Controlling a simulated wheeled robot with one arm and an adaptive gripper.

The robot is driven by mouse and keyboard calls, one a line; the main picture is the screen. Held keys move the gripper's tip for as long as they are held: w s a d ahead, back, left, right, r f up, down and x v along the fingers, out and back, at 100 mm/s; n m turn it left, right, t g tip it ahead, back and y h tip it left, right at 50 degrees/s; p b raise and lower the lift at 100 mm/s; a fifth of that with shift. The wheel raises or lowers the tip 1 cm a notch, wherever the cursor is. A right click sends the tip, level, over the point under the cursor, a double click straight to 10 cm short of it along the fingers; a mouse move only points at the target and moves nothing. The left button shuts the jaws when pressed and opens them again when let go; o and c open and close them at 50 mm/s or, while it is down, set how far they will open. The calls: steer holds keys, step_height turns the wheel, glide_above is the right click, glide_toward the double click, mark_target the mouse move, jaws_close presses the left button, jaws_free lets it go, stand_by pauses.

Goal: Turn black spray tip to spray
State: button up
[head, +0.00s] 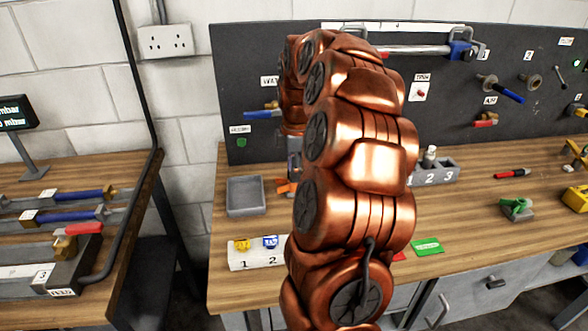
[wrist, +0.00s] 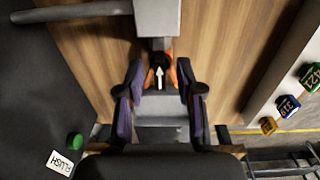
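The black spray tip (wrist: 158,60) with a white arrow shows in the wrist view, between my gripper's fingertips. The arrow points toward the top of the picture. Orange parts (wrist: 182,78) flank the tip. My gripper (wrist: 160,78) is open, with one finger on each side of the tip and a visible gap; contact is not clear. In the head view my copper arm covers most of the gripper and the tip; only a bit of orange (head: 284,187) shows beside the arm, above the bench.
A grey block (wrist: 157,15) stands at the top of the wrist view. A green button (wrist: 75,140) and a FLUSH label (wrist: 61,163) are on the dark panel. On the bench are a grey tray (head: 246,208) and a numbered white holder (head: 258,262).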

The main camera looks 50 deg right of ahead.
jaws_close()
steer(key=shift+f+m+b, duration=0.1)
steer(key=shift+m+b, duration=1.15)
steer(key=shift+m, duration=0.65)
steer(key=m+b, duration=0.2)
steer(key=m, duration=0.2)
steer(key=shift+m, duration=0.7)
steer(key=shift+b, duration=0.3)
steer(key=m+b, duration=0.1)
steer(key=m, duration=0.1)
steer(key=shift+s+f+m+h, duration=0.1)
steer(key=shift+m+h, duration=0.2)
steer(key=shift+m, duration=0.1)
steer(key=m+b, duration=0.2)
steer(key=m, duration=0.3)
steer(key=shift+m+g, duration=0.3)
steer(key=shift+m, duration=0.4)
